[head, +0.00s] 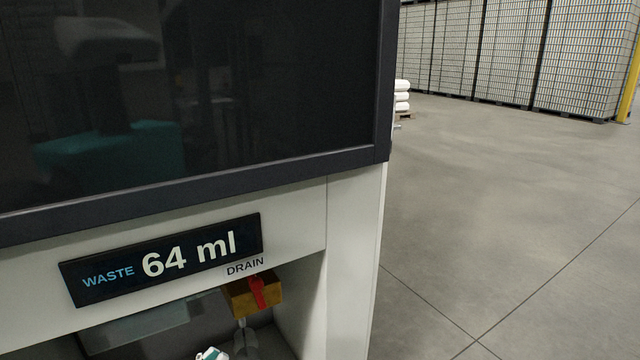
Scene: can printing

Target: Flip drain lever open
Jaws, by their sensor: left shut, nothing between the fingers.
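The drain lever (257,291) is a small red handle on the front of a brass valve block (240,298), under the printed word DRAIN. The lever hangs down, tilted slightly. Only a small white and teal piece of my left gripper (212,353) shows at the bottom edge, below and left of the valve and apart from the lever. It is shut and empty; its fingers cannot be made out clearly. A grey piece (245,342) sits below the valve; I cannot tell what it is. My right gripper is not in view.
The valve sits in a recess with a pale side wall (302,305). Above it, a black display (160,259) reads WASTE 64 ml, under a large dark panel (190,90). Open grey floor (500,220) lies to the right, with stacked pallets (510,50) behind.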

